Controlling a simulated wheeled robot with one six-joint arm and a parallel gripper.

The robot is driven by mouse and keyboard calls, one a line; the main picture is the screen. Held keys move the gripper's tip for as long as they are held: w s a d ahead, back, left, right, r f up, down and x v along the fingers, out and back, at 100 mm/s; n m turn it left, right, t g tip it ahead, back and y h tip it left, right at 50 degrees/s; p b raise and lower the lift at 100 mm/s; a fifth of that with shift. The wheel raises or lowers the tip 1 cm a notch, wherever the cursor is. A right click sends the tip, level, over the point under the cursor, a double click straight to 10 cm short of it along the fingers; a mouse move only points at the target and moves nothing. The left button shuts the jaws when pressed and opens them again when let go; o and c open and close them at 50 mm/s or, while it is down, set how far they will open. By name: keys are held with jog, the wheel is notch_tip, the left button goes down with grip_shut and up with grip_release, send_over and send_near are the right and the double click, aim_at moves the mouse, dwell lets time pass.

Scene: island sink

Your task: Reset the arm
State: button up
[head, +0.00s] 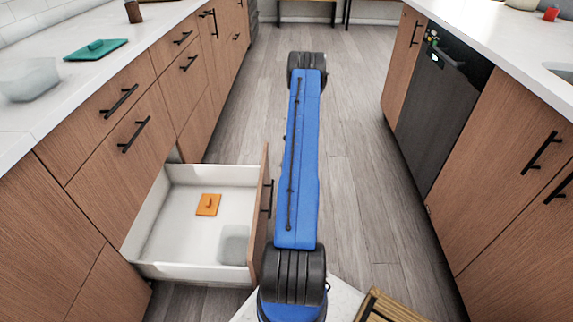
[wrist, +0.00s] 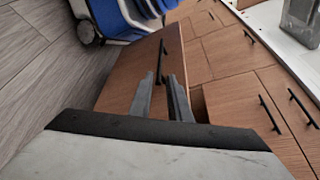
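My arm (head: 302,150) stretches forward over the floor in the head view, its blue link running up the middle of the picture. My gripper is out of sight in the head view. I cannot tell how near the fingertips are to the handle.
The drawer (head: 180,225) stands open left of my arm, holding an orange lid (head: 208,204) and a translucent container (head: 234,245). A green lid (head: 96,49) and a clear container (head: 30,80) sit on the left counter. Cabinets and a dark dishwasher (head: 435,110) line the right. The aisle floor (head: 350,180) is clear.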

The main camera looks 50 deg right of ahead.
dwell(0.3)
jog(key=w+a+r+n+h, duration=0.1)
jog(key=w+a+r+h, duration=0.15)
jog(key=a+r, duration=0.6)
jog(key=w+a+r+h, duration=0.1)
jog(key=a+r+h, duration=0.3)
jog(key=a+r, duration=0.5)
jog(key=w+a+r+n+h, duration=0.15)
jog(key=a+r+h, duration=0.25)
jog(key=a+r, duration=0.45)
jog(key=s+a+r+t+h, duration=0.3)
jog(key=s+a+r, duration=0.3)
jog(key=a+r, duration=0.35)
jog(key=s+a+t+h, duration=0.1)
jog(key=s+a+t, duration=0.4)
jog(key=s+a, duration=0.5)
jog(key=shift+s+a+r+n+t, duration=0.25)
jog(key=shift+s+n+t, duration=0.2)
jog(key=shift+s, duration=0.55)
jog(key=shift+h, duration=0.25)
